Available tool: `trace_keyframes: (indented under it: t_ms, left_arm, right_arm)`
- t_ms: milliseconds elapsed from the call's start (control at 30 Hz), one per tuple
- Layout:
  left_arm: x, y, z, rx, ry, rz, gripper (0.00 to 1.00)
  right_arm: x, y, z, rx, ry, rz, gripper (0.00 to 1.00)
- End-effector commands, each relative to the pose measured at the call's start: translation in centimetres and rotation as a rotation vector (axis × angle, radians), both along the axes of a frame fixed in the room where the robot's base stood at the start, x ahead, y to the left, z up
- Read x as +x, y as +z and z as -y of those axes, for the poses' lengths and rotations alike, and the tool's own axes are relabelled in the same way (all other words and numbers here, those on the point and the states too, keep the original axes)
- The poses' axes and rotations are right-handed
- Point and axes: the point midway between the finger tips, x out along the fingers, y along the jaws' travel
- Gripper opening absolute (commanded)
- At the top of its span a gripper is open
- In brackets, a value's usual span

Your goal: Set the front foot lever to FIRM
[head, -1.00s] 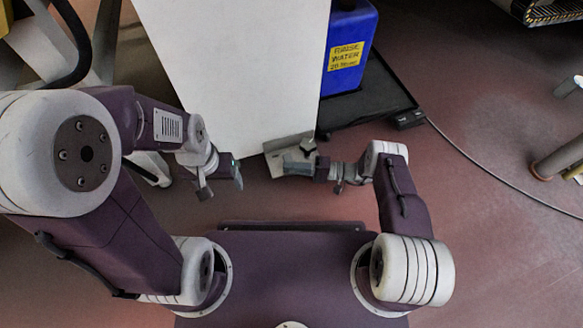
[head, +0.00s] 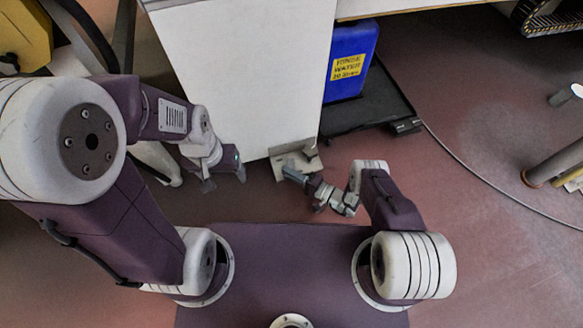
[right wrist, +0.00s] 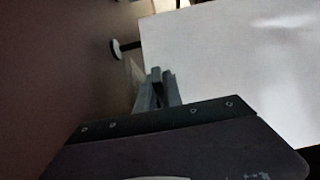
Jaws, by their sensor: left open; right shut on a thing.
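A light metal foot bracket (head: 312,160) stands at the bottom edge of the white cabinet (head: 240,80), low over the floor. My right gripper (head: 290,170) is at this bracket, pointing up and left. It is shut on a small part there, which I take to be the foot lever; the fingers hide most of it. In the right wrist view the fingers (right wrist: 160,90) are close together beside a pale plate (right wrist: 134,76). No FIRM marking is readable. My left gripper (head: 226,175) is open and empty, left of the bracket.
A blue rinse water container (head: 350,50) stands on a black tray (head: 375,110) right of the cabinet. A cable (head: 470,178) runs over the reddish floor. A pole-like leg (head: 555,163) stands at far right.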

Motion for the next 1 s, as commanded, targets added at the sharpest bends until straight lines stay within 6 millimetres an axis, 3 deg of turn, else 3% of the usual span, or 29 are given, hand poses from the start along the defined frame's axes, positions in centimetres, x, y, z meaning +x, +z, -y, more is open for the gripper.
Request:
trace_keyframes:
  t_ms: [300, 933, 967, 1000]
  left_arm:
    - [0.0, 1.9, 0.0, 0.0, 0.0, 0.0, 0.73]
    - [0.0, 2.2, 0.0, 0.0, 0.0, 0.0, 0.73]
    - [0.0, 2.2, 0.0, 0.0, 0.0, 0.0, 0.73]
    - [0.0, 2.2, 0.0, 0.0, 0.0, 0.0, 0.73]
  right_arm:
    - [0.0, 0.1, -0.8, 0.001, -0.155, -0.001, 0.0]
    - [0.2, -0.1, -0.9, 0.001, -0.212, -0.001, 0.0]
    - [0.2, -0.1, -0.9, 0.001, -0.212, -0.001, 0.14]
    - [0.2, -0.1, -0.9, 0.001, -0.212, -0.001, 0.2]
